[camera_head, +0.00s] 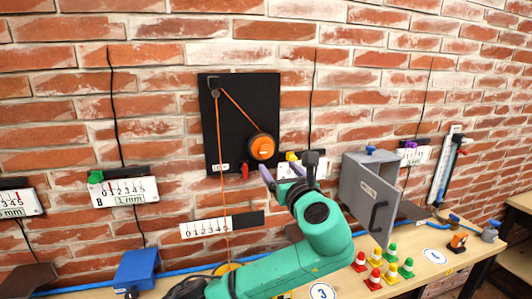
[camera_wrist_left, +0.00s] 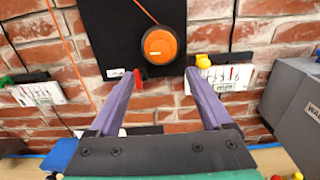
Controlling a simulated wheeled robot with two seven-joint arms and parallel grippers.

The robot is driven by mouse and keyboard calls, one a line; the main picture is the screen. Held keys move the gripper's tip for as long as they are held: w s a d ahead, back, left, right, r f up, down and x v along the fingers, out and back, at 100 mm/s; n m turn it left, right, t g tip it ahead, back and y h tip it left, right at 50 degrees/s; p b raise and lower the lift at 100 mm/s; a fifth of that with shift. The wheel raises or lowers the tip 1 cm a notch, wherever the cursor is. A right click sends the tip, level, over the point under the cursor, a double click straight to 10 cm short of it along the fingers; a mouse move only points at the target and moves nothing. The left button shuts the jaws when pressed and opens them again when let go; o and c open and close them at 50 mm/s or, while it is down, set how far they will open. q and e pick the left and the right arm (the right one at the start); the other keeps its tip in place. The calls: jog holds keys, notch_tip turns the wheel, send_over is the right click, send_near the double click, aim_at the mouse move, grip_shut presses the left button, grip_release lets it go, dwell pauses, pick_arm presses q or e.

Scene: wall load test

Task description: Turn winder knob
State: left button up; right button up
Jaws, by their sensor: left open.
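The orange winder knob (camera_head: 262,147) sits on a black board (camera_head: 212,130) on the brick wall. An orange cord runs from it up to a small pulley (camera_head: 214,92) and then down. My left gripper (camera_head: 280,173) has its purple fingers apart and empty, below the knob in the head view. In the left wrist view the knob (camera_wrist_left: 160,45) lies just beyond the open fingertips (camera_wrist_left: 162,73), roughly centred between them; no contact shows. A small red part (camera_head: 245,171) hangs at the board's lower edge. My right gripper is not in view.
A grey cabinet (camera_head: 362,190) with its door ajar stands to the right. White scale plates (camera_head: 130,192) hang along the wall. Several small red, yellow and green cones (camera_head: 375,279) and a blue box (camera_head: 137,270) stand on the bench below.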

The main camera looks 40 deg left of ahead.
aim_at(267, 153)
pick_arm(q)
jog(key=p+x, duration=0.4)
jog(key=x, duration=0.8)
jog(key=shift+w+a, duration=0.1)
jog(key=shift+a, duration=0.1)
jog(key=shift+w+a+f, duration=0.1)
jog(key=shift+w+a, duration=0.05)
jog(key=shift+a, duration=0.05)
jog(key=shift+c, duration=0.3)
grip_shut()
